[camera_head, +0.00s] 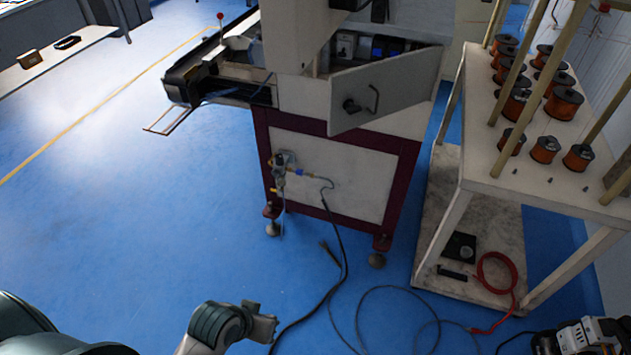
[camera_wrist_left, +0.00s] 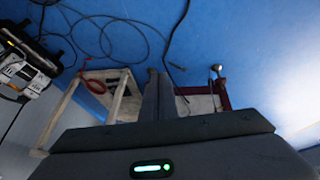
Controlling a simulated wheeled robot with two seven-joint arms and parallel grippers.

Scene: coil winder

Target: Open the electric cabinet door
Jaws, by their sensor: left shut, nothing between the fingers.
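The electric cabinet door (camera_head: 385,90) is a light grey panel with a dark handle (camera_head: 374,98) and a round dark knob or lock. It stands swung out from the upper right of the winder, and dark and blue electrical parts (camera_head: 388,48) show behind it. My left gripper (camera_head: 268,324) is low in the head view, over the floor, well below and apart from the door. In the left wrist view its fingers (camera_wrist_left: 158,95) are together with nothing between them. The door is not clear in the left wrist view. My right gripper is not in view.
A rack (camera_head: 470,165) with several copper spools stands right of the winder; a red cable (camera_head: 497,270) lies on its lower shelf. Dark cables (camera_head: 345,262) run across the blue floor. Electrical gear (camera_head: 590,338) lies at bottom right. Floor at left is clear.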

